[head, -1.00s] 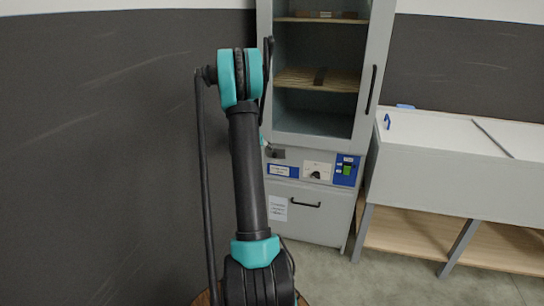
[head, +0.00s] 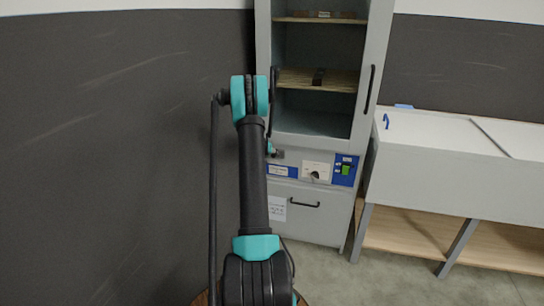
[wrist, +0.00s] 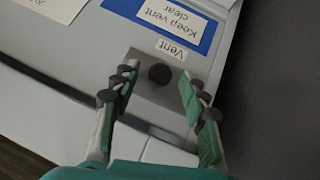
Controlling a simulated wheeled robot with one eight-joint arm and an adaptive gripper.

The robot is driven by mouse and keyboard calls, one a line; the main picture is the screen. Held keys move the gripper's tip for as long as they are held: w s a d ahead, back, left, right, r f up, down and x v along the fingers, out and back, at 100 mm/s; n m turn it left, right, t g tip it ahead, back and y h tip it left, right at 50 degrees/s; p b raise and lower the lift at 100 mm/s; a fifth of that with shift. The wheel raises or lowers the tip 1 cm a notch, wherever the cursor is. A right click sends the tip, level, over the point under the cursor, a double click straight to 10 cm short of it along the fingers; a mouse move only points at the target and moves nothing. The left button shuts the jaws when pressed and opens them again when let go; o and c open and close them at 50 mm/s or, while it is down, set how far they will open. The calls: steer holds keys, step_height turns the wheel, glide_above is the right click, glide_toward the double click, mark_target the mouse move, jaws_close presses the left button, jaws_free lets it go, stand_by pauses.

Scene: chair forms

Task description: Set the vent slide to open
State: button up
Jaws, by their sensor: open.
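The vent slide shows in the wrist view as a dark round knob (wrist: 160,74) on a grey plate (wrist: 150,95) under a small "Vent" label (wrist: 172,49). My gripper (wrist: 157,77) is open, with one finger on each side of the knob. Gaps show between the fingers and the knob, and I cannot tell how far the fingertips are from the plate. In the head view, the slide's dark plate (head: 278,154) is partly visible low on the cabinet, and my arm hides most of the gripper.
A blue "Keep vent clear" sign (wrist: 207,35) is beside the slide. The cabinet (head: 314,140) also has a knob (head: 315,175), a green switch (head: 346,169) and a drawer handle (head: 305,204). A dark wall is close on the left. A white bench (head: 450,175) stands right.

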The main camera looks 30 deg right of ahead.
jaws_close()
stand_by(0.3)
steer(key=s+d, duration=0.5)
steer(key=s, duration=0.1)
steer(key=shift+s+d, duration=0.4)
jaws_free()
steer(key=shift+d, duration=0.1)
steer(key=v, duration=1.2)
